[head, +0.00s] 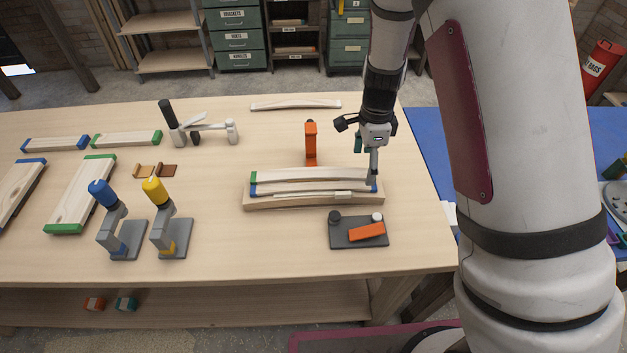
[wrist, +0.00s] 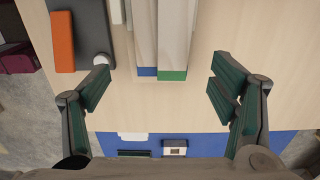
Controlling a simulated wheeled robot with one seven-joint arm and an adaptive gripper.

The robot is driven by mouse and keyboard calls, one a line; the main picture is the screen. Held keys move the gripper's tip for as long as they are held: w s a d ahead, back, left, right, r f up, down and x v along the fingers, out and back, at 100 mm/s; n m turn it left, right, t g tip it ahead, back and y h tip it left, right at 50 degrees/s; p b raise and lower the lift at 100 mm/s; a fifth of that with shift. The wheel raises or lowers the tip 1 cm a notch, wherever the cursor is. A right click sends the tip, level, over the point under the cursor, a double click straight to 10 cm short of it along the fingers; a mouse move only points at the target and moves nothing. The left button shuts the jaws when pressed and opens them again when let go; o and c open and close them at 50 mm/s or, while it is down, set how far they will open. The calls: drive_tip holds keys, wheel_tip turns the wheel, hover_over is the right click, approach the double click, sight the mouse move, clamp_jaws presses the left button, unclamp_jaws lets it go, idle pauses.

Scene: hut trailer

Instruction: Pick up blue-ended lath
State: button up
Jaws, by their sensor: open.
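The blue-ended lath (head: 310,188) lies bowed on a pale wooden block (head: 300,204) near the table's right front. One blue end shows in the wrist view (wrist: 146,40). A green-ended lath (head: 310,175) lies close behind it; in the wrist view it is just right of the blue one (wrist: 175,40). My gripper (head: 367,158) is open and empty at the right end of these laths. In the wrist view its spread fingers (wrist: 162,90) stand either side of the line of both lath ends. I cannot tell its exact height above them.
An orange upright tool (head: 311,142) stands behind the laths. A grey plate with an orange bar (head: 345,234) lies in front. Blue-ended (head: 57,144) and green-ended (head: 70,195) boards lie left. Blue-topped (head: 103,193) and yellow-topped (head: 155,191) tools stand nearer. The table's right edge is close.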

sight(365, 176)
drive_tip(key=shift+w+d+f+p, duration=0.1)
drive_tip(key=shift+f+p, duration=0.15)
drive_tip(key=shift+f, duration=1.1)
drive_tip(key=shift+d+f+p, duration=0.1)
drive_tip(key=shift+f+p, duration=0.15)
drive_tip(key=shift+f, duration=1.05)
drive_tip(key=shift+c, duration=0.3)
drive_tip(key=c, duration=1.2)
